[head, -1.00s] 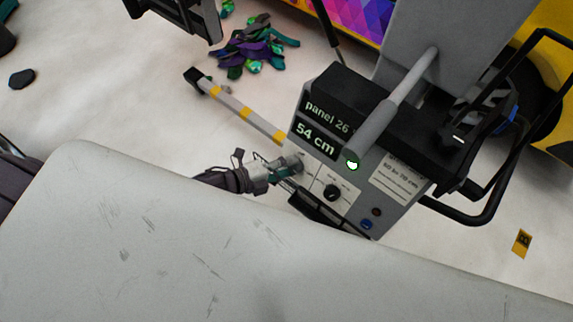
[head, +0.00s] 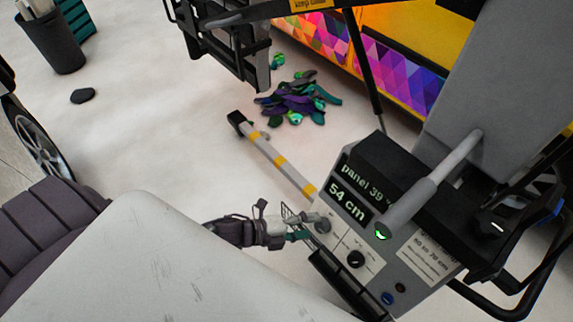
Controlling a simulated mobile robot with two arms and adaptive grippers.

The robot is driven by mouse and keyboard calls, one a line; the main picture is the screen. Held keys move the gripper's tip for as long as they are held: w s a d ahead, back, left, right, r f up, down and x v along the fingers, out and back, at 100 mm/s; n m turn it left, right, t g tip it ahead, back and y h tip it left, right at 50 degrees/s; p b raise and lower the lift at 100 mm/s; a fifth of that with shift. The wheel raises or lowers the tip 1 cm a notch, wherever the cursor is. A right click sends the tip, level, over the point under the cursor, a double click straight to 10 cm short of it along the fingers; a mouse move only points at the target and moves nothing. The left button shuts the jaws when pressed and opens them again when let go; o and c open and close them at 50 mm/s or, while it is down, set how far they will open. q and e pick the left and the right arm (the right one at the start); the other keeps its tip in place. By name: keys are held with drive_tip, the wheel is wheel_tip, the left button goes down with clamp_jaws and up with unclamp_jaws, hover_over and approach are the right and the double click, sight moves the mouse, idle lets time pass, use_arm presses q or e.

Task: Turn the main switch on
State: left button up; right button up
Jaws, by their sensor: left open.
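The grey control box (head: 425,250) stands at the right in the head view, tilted in the picture. Its display (head: 352,195) reads "panel 39 %" and "54 cm". On its face are a grey knob (head: 322,227) at the left and a black knob (head: 356,259) to its right; the labels are too small to tell which is the main switch. My left gripper (head: 306,229) is open, with its fingers at the grey knob; whether they touch it is unclear. My right gripper is not in view.
A grey handle (head: 430,185) with a green light sticks out above the box. A yellow-striped bar (head: 275,160) reaches back left from it. Coloured scraps (head: 298,100) lie on the floor. A black bin (head: 50,40) stands at the far left.

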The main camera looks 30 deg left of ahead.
use_arm(q)
drive_tip(key=v, duration=1)
